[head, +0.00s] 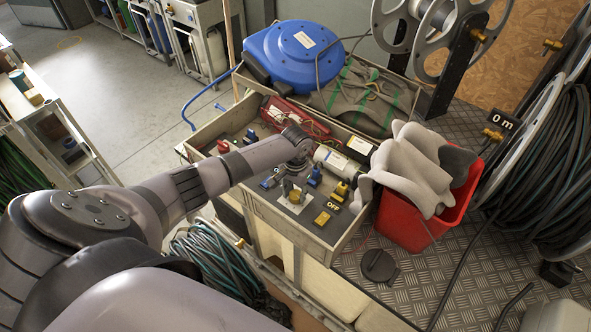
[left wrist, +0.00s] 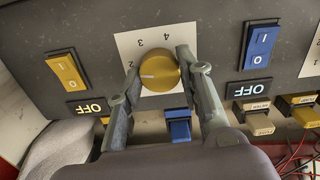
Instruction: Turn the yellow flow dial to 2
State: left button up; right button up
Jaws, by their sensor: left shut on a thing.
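The yellow flow dial (left wrist: 160,73) sits on a white card with numbers on the dark panel. In the left wrist view its pale pointer line faces left, near the 2 and slightly below it. The 3 and 4 show along the card above; I cannot see the 1 clearly. My left gripper (left wrist: 158,62) has one finger on each side of the dial and is shut on it. In the head view my left gripper (head: 291,187) is over the front of the panel box, and the dial (head: 295,197) shows small beneath it. My right gripper is not in view.
A yellow rocker switch (left wrist: 66,71) and a blue rocker switch (left wrist: 260,47) flank the dial, with OFF labels below. A small blue part (left wrist: 179,126) lies between my fingers. A red bin (head: 408,226) with grey cloth stands right of the box; a blue reel (head: 294,55) stands behind.

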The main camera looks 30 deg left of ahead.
aim_at(295, 195)
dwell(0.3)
pick_arm(q)
jog(key=o, duration=1.2)
jog(key=shift+c, duration=0.2)
jog(key=shift+r, duration=0.2)
notch_tip(295, 195, up, 12)
jog(key=shift+f, duration=0.15)
jog(key=shift+f, duration=0.15)
